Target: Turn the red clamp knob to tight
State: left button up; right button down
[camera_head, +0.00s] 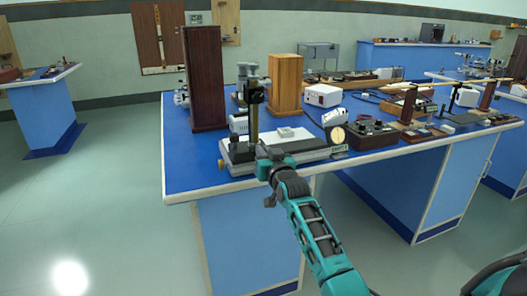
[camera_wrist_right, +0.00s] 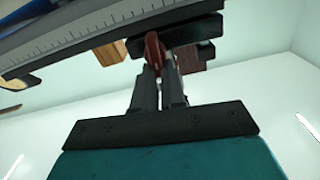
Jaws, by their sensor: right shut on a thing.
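The red clamp knob (camera_wrist_right: 153,48) shows in the right wrist view, below a black bar of the bench instrument. My right gripper (camera_wrist_right: 158,75) is shut on it, with one dark finger on each side. In the head view my right gripper (camera_head: 268,158) is at the front edge of the instrument's pale base (camera_head: 300,147), and it hides the knob there. The instrument has an upright brass and black column (camera_head: 254,112). How far the knob is turned cannot be told. My left gripper is not in view.
The instrument stands on a blue bench (camera_head: 190,173) with a pale edge. A dark wooden box (camera_head: 205,80) and a lighter wooden box (camera_head: 286,84) stand behind it. A round dial (camera_head: 338,135) and a dark control box (camera_head: 371,134) stand to its right. The floor in front is clear.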

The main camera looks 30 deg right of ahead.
pick_arm(q)
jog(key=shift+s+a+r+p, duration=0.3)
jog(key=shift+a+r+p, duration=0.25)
jog(key=shift+p, duration=0.7)
pick_arm(e)
jog(key=f+m, duration=0.1)
jog(key=m, duration=0.4)
jog(key=f+m, duration=0.1)
jog(key=m, duration=0.5)
jog(key=d+m, duration=0.1)
jog(key=m, duration=0.4)
jog(key=shift+s+f+m, duration=0.1)
jog(key=shift+f+m, duration=0.3)
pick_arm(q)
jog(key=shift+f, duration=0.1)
pick_arm(e)
jog(key=shift+r, duration=0.1)
jog(key=c, duration=1.3)
grip_release()
jog(key=shift+o, duration=1.2)
jog(key=shift+d, duration=0.1)
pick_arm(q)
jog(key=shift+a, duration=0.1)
pick_arm(e)
jog(key=shift+d+r, duration=0.1)
